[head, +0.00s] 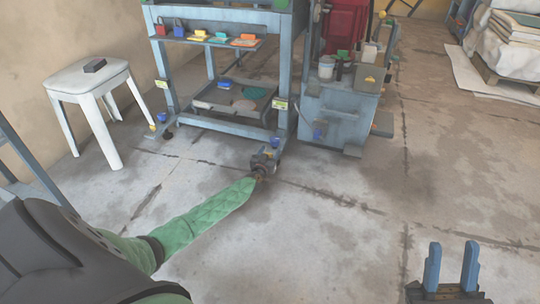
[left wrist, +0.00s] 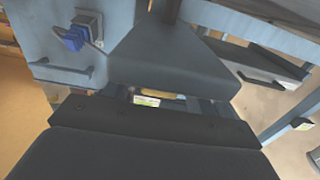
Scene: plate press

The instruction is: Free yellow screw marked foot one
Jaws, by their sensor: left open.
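My left gripper (head: 264,163) is open, low at the press frame's (head: 236,127) right front foot. A blue knob (head: 276,142) shows just above it. In the left wrist view, dark gripper parts fill much of the picture; a small yellow piece (left wrist: 178,96) shows in the gap beside a pale label (left wrist: 146,101). I cannot tell whether it is the yellow screw. A small blue knob (head: 161,117) sits at the left front foot, with a yellow bit (head: 153,127) beside it. Foot markings are unreadable. My right gripper (head: 452,268) is open and empty at lower right.
A white stool (head: 87,80) with a dark block stands left. A shelf (head: 205,38) carries colored pieces; a tray (head: 232,98) lies low inside the frame. A grey cabinet (head: 340,110) adjoins on the right. A loaded pallet (head: 505,82) is at far right. The front floor is clear.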

